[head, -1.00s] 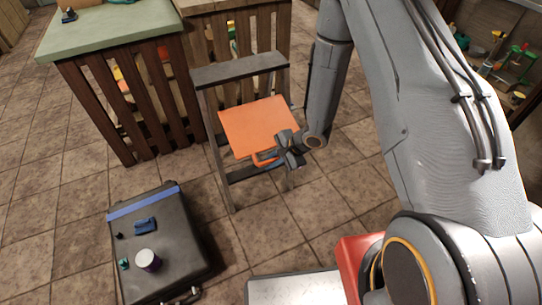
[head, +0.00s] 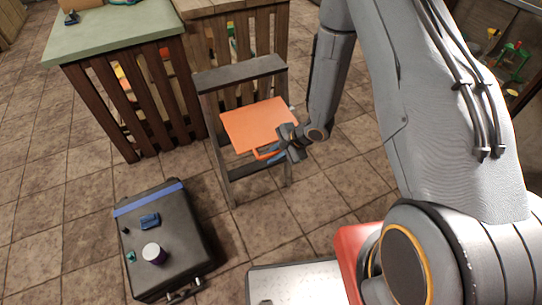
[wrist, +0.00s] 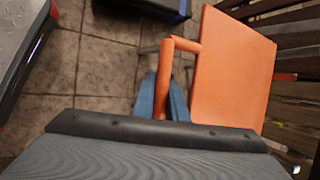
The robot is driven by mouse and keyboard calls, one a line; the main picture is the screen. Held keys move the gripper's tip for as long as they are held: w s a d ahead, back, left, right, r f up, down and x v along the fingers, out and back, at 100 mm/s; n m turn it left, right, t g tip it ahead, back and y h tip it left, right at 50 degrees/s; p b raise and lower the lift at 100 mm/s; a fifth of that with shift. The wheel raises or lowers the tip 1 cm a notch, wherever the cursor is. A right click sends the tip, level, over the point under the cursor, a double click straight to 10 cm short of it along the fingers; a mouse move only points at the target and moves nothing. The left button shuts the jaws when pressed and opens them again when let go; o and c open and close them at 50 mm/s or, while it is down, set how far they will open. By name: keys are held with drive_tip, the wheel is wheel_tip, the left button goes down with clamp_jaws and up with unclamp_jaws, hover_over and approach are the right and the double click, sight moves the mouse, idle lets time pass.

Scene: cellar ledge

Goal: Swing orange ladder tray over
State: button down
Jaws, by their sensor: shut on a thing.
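The orange ladder tray (head: 255,125) is a flat panel set within the frame of a dark grey stepladder (head: 240,72), below its top step. An orange bar handle sticks out from the tray's near edge; it shows clearly in the wrist view (wrist: 168,75). My gripper (head: 277,153) is at the near right corner of the tray. In the wrist view its blue fingers (wrist: 162,100) are shut around the lower part of the handle. The tray panel (wrist: 225,75) lies to the right of the fingers there. The tray's hinge side is not clear.
A black case (head: 165,240) with a blue strap and small items, including a purple-and-white cup (head: 154,253), lies at left. Slatted wooden units (head: 120,95) stand behind the ladder. Bare tiled floor (head: 70,210) surrounds the case. A shelf with bottles is at far right.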

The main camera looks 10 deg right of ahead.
drive_tip(key=c, duration=1.8)
unclamp_jaws()
drive_tip(key=shift+o, duration=0.2)
drive_tip(key=v, duration=0.7)
drive_tip(key=shift+s+d+r, duration=0.2)
drive_tip(key=shift+s+r, duration=0.05)
drive_tip(key=shift+r, duration=0.05)
drive_tip(key=shift+d, duration=0.1)
drive_tip(key=shift+d+r+p, duration=0.1)
drive_tip(key=shift+r+p, duration=0.55)
drive_tip(key=shift+p, duration=0.25)
drive_tip(key=d+r+p, duration=0.3)
drive_tip(key=r+p, duration=0.4)
drive_tip(key=p, duration=0.1)
drive_tip(key=shift+w+p, duration=0.35)
drive_tip(key=shift+w, duration=0.1)
